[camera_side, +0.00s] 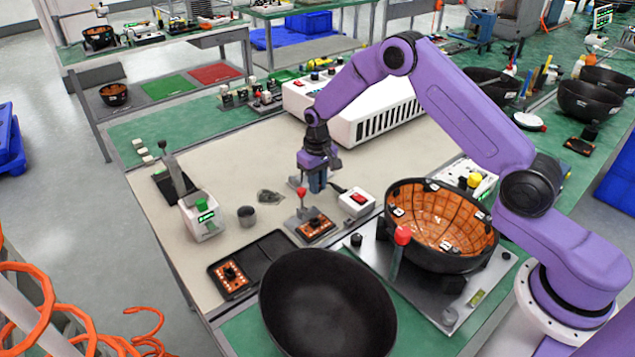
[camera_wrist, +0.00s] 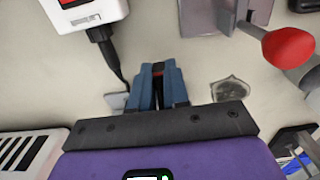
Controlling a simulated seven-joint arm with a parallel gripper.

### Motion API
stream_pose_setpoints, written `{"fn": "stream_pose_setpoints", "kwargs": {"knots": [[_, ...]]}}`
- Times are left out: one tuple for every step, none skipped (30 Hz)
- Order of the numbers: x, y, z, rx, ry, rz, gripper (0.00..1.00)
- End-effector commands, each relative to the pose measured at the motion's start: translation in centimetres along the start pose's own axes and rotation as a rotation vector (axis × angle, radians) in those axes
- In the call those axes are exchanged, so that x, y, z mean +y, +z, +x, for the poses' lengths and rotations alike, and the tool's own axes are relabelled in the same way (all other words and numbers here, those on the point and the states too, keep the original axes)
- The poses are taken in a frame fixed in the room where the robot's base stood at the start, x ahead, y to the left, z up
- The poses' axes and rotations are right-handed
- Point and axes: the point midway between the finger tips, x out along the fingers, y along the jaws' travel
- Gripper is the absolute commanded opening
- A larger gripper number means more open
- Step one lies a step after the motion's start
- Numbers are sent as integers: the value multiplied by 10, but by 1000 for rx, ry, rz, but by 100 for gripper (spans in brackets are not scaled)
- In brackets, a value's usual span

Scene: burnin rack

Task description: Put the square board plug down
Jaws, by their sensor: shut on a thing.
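My gripper (camera_side: 317,186) hangs over the beige bench mat, fingers pointing down, just behind the small white switch box.
The white switch box (camera_side: 356,202) has a red switch and a black cable. A black tray (camera_side: 262,247) holds another orange board (camera_side: 232,278). A board-lined bowl (camera_side: 440,222) stands right.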

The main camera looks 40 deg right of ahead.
Motion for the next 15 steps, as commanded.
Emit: {"fn": "stream_pose_setpoints", "kwargs": {"knots": [[0, 0, 0, 0, 0, 0, 0], [0, 0, 0, 0, 0, 0, 0], [0, 0, 0, 0, 0, 0, 0], [0, 0, 0, 0, 0, 0, 0], [0, 0, 0, 0, 0, 0, 0], [0, 0, 1, -1, 0, 0, 0], [0, 0, 2, -1, 0, 0, 0], [0, 0, 3, -1, 0, 0, 0], [0, 0, 4, -1, 0, 0, 0], [0, 0, 5, -2, 0, 0, 0], [0, 0, 6, -2, 0, 0, 0], [0, 0, 7, -1, 0, 0, 0], [0, 0, 8, -1, 0, 0, 0], [0, 0, 8, -1, 0, 0, 0], [0, 0, 9, -1, 0, 0, 0]]}}
